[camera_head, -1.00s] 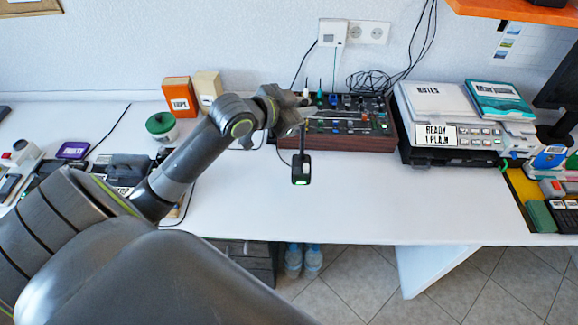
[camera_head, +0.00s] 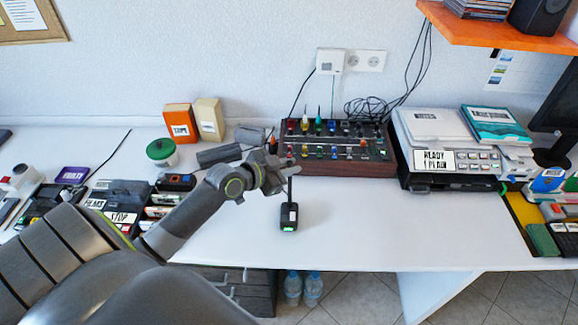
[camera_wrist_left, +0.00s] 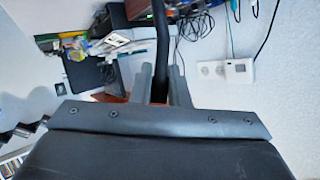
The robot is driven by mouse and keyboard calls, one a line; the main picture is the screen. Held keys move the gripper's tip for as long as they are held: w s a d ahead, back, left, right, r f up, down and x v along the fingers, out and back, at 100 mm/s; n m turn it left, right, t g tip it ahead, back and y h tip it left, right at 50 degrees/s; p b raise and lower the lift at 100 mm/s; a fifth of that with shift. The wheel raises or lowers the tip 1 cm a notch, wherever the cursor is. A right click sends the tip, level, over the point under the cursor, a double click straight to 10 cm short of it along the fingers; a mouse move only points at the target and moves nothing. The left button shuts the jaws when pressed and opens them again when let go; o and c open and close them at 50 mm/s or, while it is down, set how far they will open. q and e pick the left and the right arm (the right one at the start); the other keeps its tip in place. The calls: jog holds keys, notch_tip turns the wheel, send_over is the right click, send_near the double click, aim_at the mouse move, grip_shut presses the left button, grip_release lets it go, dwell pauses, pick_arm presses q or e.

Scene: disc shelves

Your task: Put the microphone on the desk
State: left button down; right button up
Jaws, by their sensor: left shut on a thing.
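The microphone (camera_head: 289,217) is a black block with a green light on its front and a thin dark stem rising from it. It is upright over the white desk (camera_head: 370,220), in front of the mixer. I cannot tell whether its base touches the desktop. My left gripper (camera_head: 284,172) is shut on the upper stem. In the left wrist view the dark stem (camera_wrist_left: 161,35) runs between the two fingers of that gripper (camera_wrist_left: 160,82). My right gripper is in neither view.
The mixer (camera_head: 345,170) stands behind the microphone. Labelled boxes, a green-lidded jar (camera_head: 161,152) and several devices fill the left. The desk is clear right of the microphone.

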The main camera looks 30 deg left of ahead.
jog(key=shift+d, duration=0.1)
pick_arm(q)
jog(key=shift+f, duration=0.2)
jog(key=c, duration=1.4)
grip_release()
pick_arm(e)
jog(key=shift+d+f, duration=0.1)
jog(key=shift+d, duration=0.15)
pick_arm(q)
jog(key=shift+r, duration=0.15)
jog(key=shift+s+r, duration=0.1)
jog(key=v, duration=1.1)
jog(key=shift+s+a+r, duration=0.1)
jog(key=shift+s+r, duration=0.05)
jog(key=shift+s, duration=0.25)
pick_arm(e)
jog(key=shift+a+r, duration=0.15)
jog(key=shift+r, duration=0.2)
